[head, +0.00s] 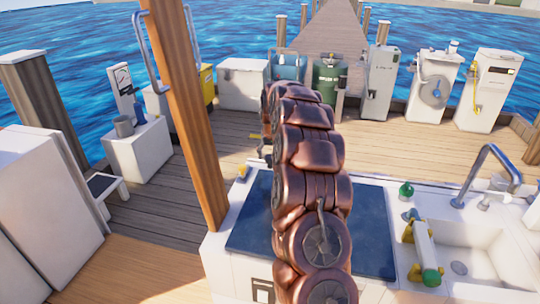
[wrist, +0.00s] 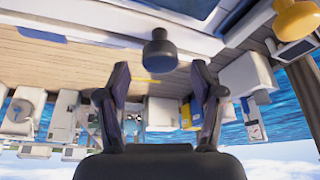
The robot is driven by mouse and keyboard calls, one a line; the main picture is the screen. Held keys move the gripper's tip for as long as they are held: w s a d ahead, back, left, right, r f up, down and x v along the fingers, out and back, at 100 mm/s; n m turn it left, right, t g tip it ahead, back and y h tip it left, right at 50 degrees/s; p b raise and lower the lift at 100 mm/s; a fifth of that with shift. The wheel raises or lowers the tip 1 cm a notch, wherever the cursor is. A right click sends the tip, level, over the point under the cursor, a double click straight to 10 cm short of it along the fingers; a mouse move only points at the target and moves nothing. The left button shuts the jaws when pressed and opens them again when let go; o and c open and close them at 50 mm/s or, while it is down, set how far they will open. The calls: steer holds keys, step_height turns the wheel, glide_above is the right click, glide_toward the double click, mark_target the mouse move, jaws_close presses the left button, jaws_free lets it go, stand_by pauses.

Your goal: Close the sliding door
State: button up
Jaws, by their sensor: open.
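No sliding door can be made out for certain in either view. In the wrist view my gripper (wrist: 160,72) is open, its two dark fingers apart with nothing gripped. A dark round knob (wrist: 159,50) shows between and beyond the fingertips, close to a white edge; whether it belongs to the door I cannot tell. In the head view my copper arm reaches over the white counter (head: 222,262) and its dark blue top (head: 370,225), and hides most of the gripper and the counter's far side.
A wooden post (head: 190,110) stands left of my arm. A sink (head: 470,250) with a tap lies right. White cabinets (head: 45,195) stand left. Several machines, including a white pump (head: 433,82), line the far deck edge. The deck (head: 160,200) between is mostly clear.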

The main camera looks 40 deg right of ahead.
steer(key=shift+x, duration=1.15)
steer(key=shift+c, duration=0.2)
jaws_close()
